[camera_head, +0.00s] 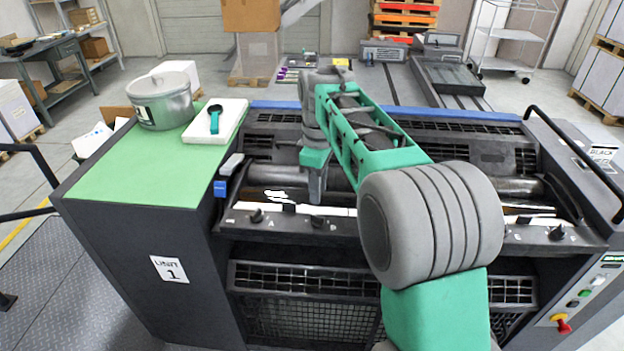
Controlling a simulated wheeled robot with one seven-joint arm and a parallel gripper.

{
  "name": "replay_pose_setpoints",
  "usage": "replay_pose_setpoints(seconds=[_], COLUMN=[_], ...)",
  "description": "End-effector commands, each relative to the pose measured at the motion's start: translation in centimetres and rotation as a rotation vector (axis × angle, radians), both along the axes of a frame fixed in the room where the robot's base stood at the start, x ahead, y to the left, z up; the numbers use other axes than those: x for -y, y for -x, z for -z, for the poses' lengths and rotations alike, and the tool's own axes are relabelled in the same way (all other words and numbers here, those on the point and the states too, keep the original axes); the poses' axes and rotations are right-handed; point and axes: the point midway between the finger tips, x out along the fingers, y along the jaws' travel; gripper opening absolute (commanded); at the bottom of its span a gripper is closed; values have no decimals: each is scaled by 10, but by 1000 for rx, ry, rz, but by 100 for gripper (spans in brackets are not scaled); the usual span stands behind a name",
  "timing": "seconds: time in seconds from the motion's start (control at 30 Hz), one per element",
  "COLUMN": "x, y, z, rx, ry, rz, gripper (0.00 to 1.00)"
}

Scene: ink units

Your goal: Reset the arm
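My arm, green and grey, rises from the lower right and reaches forward over the press, an ink unit (290,215) with a long dark roller trough. The arm bends down at its far end. My gripper (317,196) hangs there, pointing down just above the front ledge with the black knobs, left of centre. Its fingers are small and close to the trough; I cannot tell whether they are open or shut, or whether they touch anything. No held object is visible.
A grey ink can (162,100) and a white tray (215,122) with a dark teal-handled tool (214,117) stand on the green mat (140,170) at left. The front of the mat is clear. Black rails flank the unit; a red knob (562,324) is at lower right.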

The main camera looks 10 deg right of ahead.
Motion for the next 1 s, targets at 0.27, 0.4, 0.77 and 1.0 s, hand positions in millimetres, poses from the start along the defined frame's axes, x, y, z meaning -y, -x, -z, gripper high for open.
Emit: replay_pose_setpoints(seconds=[0.27,0.4,0.77,1.0], x=[-1,-2,-2,-2], y=[40,104,199,200], z=[-10,-5,50,51], rx=[68,171,300,299], ry=[-6,-43,-162,-162], rz=[190,495,977,981], gripper=[32,32,32,32])
